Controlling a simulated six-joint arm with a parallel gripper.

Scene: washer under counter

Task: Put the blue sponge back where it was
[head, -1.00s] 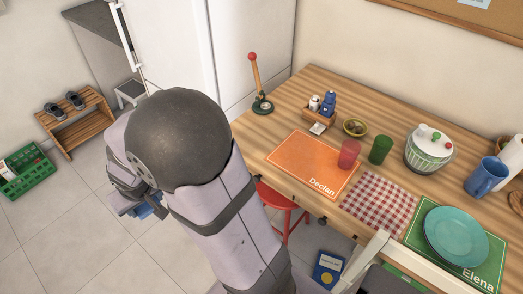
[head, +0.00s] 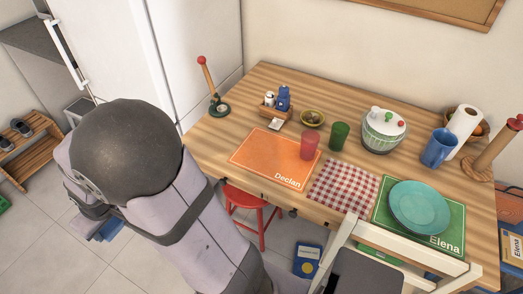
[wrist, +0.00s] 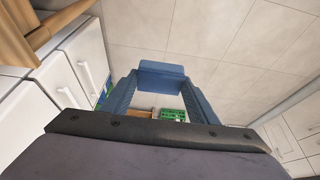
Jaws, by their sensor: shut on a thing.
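My gripper (wrist: 161,88) is shut on the blue sponge (wrist: 162,70), which spans the space between the two blue fingertips in the wrist view. It is held in the air over the tiled floor. In the head view my arm covers most of the gripper, and only a bit of blue (head: 106,229) shows below it at the lower left; I cannot tell there whether that is finger or sponge. The gripper is left of the wooden table (head: 232,133) and apart from it. The frames do not show where the sponge was before.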

